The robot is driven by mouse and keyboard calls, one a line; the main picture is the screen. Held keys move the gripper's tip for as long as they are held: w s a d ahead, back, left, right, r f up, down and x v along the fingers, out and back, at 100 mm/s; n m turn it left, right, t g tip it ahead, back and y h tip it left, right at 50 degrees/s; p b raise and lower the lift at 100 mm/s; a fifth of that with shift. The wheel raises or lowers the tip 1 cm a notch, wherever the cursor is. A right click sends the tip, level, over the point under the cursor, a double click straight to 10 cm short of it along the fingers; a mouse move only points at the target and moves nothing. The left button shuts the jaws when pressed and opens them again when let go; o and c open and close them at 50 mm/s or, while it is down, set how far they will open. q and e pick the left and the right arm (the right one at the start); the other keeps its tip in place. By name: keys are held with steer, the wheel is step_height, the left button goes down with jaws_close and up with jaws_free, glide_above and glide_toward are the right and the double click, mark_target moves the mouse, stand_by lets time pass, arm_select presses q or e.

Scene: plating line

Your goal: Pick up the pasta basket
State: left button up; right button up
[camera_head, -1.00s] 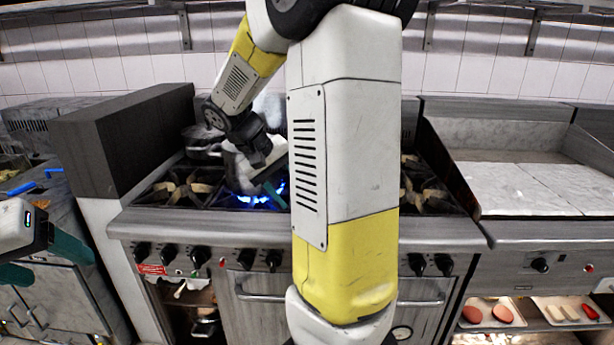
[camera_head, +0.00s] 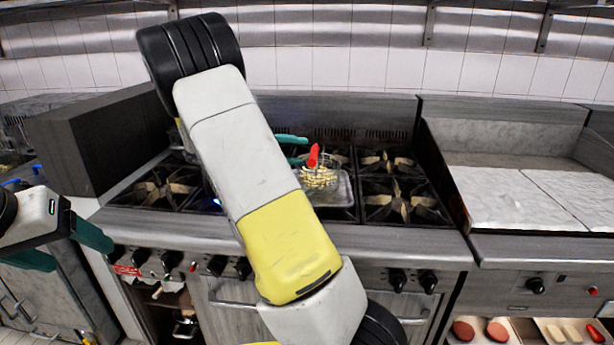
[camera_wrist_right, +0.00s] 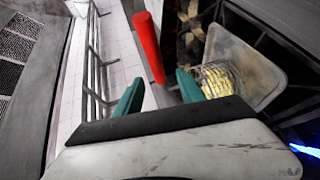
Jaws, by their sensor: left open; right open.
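The pasta basket (camera_head: 320,180) is a small wire basket of pale pasta with a red handle (camera_head: 313,156). It sits on the stove, in or over a metal pan (camera_head: 344,188). In the right wrist view the basket (camera_wrist_right: 217,80) lies beyond the fingers, and its red handle (camera_wrist_right: 150,47) rises in line with the gap between them. My right gripper (camera_head: 298,149) is open beside the handle; whether it touches the handle I cannot tell. Its teal fingers also show in the right wrist view (camera_wrist_right: 160,90). My left gripper (camera_head: 62,246) is open and empty at the left, away from the stove.
The stove's burner grates (camera_head: 398,200) lie right of the basket. A blue flame shows beside my right arm, which hides part of the stove. A dark block (camera_head: 105,140) stands at the left. A flat griddle (camera_head: 520,196) is at the right.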

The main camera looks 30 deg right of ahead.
steer(key=x, duration=0.9)
steer(key=shift+r, duration=0.15)
steer(key=shift+a, duration=0.1)
jaws_close()
